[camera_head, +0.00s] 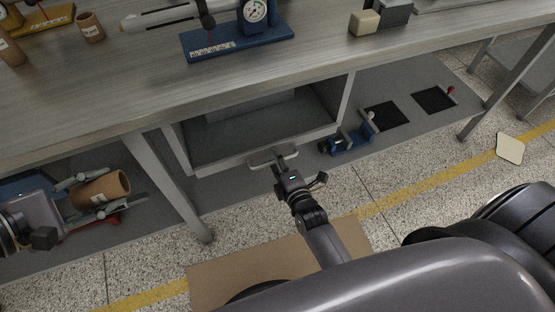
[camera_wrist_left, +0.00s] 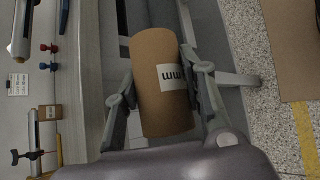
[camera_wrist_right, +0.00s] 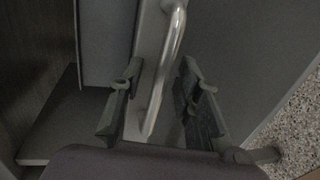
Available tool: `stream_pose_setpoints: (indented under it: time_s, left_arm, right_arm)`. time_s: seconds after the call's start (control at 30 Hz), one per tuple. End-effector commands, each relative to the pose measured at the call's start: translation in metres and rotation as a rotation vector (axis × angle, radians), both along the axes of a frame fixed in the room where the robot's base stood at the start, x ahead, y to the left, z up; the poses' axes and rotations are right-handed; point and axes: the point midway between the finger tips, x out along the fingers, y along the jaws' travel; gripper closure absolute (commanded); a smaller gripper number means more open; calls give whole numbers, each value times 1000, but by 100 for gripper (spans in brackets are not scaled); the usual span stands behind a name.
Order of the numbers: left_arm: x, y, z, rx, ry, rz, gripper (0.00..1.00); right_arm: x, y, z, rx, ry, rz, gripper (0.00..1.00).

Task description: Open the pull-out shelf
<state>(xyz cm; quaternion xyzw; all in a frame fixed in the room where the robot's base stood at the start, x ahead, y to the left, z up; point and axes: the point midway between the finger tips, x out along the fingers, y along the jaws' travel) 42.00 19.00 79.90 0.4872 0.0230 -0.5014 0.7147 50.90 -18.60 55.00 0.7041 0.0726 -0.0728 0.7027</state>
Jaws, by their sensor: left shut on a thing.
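The pull-out shelf (camera_head: 207,162) is a grey tray under the workbench, with its inside showing below the bench top. I cannot tell how far out it stands. Its metal bar handle (camera_head: 262,160) is on the front edge; it also shows in the right wrist view (camera_wrist_right: 168,60). My right gripper (camera_head: 281,164) is at the handle. In the right wrist view its fingers (camera_wrist_right: 158,95) are apart, one on each side of the bar, with gaps visible. My left gripper (camera_head: 98,194) is shut on a brown labelled paper roll (camera_wrist_left: 160,105), at the left beside the bench.
The workbench top (camera_head: 130,85) carries a blue-based gauge device (camera_head: 235,45), a small brown roll (camera_head: 90,27) and blocks (camera_head: 364,22). A bench leg (camera_head: 170,185) stands between my grippers. A blue clamp (camera_head: 348,140) sits right of the shelf. Floor in front is mostly clear.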

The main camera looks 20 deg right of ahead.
Motion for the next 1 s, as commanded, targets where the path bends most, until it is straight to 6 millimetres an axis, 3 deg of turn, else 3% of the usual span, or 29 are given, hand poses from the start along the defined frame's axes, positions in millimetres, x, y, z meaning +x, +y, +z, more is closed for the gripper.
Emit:
stream_pose_setpoints:
  time_s: [0.1, 0.57, 1.0]
  left_arm:
    - [0, 0, 0, 0, 0, 0, 92]
    - [0, 0, 0, 0, 0, 0, 92]
    - [0, 0, 0, 0, 0, 0, 92]
  right_arm:
    - [0, 0, 0, 0, 0, 0, 70]
    - [-1, 0, 0, 0, 0, 0, 100]
    - [-1, 0, 0, 0, 1, 0, 100]
